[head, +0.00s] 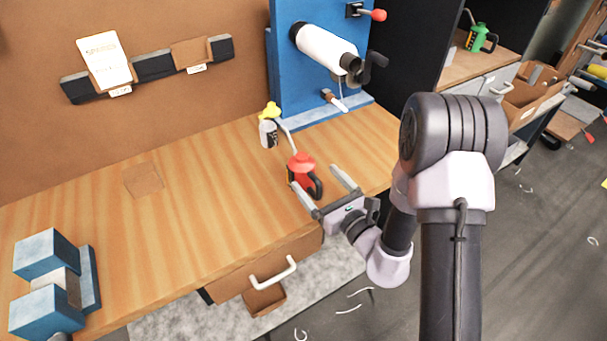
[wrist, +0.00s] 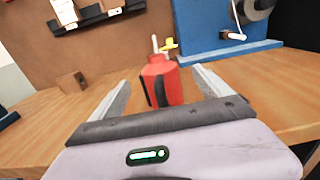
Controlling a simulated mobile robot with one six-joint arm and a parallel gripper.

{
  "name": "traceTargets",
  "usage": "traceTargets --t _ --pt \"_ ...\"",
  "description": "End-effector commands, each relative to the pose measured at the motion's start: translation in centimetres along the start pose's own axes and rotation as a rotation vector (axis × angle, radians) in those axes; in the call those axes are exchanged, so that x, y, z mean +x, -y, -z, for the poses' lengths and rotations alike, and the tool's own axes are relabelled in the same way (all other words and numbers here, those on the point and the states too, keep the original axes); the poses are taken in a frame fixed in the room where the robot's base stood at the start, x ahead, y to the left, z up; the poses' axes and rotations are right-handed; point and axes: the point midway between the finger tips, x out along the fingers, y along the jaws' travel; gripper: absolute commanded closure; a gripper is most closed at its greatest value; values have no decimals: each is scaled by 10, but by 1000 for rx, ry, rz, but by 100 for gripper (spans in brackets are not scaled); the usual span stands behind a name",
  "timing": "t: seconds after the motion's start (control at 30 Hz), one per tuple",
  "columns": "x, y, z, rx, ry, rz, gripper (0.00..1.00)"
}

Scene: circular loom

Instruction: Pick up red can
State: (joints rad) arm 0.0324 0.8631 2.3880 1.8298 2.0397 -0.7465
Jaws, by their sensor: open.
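The red can (head: 302,168) stands upright on the wooden workbench near its front right part. It has a black handle on its side and a thin pale spout. My gripper (head: 319,177) is open, and its two fingers reach in on either side of the can. In the wrist view the red can (wrist: 161,82) stands between the fingers of my gripper (wrist: 160,90), with gaps visible on both sides. The can's lower part is hidden behind the gripper body in the wrist view.
A white bottle with a yellow top (head: 268,130) stands behind the can. A blue panel (head: 290,60) with a white roll rises at the back. A blue vise (head: 50,275) is at the left. The bench (head: 200,200) middle is mostly clear.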

Motion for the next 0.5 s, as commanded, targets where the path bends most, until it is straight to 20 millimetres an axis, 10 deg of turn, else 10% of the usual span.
traceTargets --t 0.23,0.5 --pt "45 -2 -1 -2 1 -2 11" --pt "50 -1 -1 -1 0 -1 13"
